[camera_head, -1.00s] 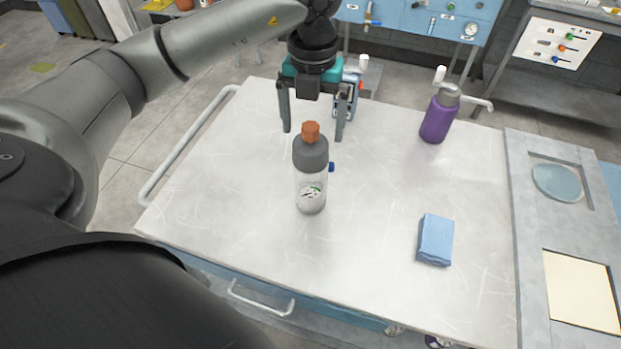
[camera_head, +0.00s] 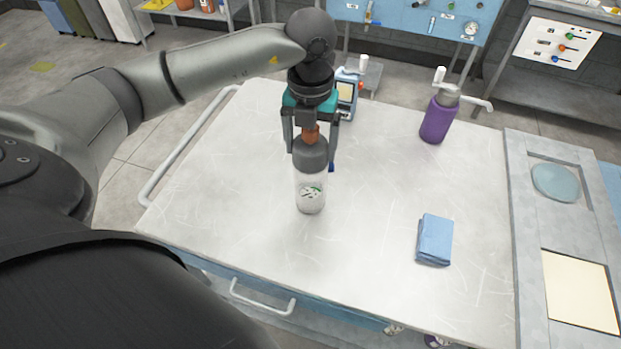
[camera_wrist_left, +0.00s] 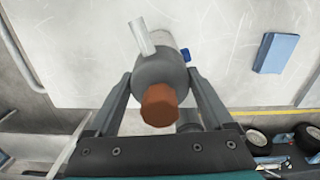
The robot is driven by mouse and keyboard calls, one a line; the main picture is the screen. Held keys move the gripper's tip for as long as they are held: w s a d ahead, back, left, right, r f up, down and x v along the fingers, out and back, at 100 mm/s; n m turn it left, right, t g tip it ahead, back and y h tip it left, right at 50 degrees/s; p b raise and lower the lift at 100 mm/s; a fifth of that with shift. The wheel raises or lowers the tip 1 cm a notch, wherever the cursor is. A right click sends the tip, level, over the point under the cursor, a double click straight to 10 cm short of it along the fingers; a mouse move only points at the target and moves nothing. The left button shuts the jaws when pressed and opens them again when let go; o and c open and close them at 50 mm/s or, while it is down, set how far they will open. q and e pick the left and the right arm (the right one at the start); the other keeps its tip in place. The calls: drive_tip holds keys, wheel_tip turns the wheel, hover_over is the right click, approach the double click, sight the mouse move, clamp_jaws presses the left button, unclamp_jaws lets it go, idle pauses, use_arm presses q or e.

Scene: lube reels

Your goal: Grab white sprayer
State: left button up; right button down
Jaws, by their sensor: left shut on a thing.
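The white sprayer (camera_head: 310,190) stands upright on the cart top. It has a clear-and-white body with small markings, a grey shoulder and an orange cap. My left gripper (camera_head: 311,155) comes down over it from above, shut on the grey shoulder, one finger on each side. In the left wrist view the sprayer's grey shoulder (camera_wrist_left: 160,70) sits between the fingers of the gripper (camera_wrist_left: 160,78), with the orange cap toward the camera. A white nozzle and a small blue part stick out beyond it. My right gripper is not in view.
A purple sprayer (camera_head: 438,120) stands at the cart's back right. A folded blue cloth (camera_head: 434,240) lies at the right. A small device with a screen (camera_head: 346,95) stands behind my gripper. A grey panel (camera_head: 530,230) borders the right side. The cart's front middle is clear.

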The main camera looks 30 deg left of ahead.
use_arm(q)
clamp_jaws()
drive_tip(key=shift+r, duration=0.1)
idle(0.4)
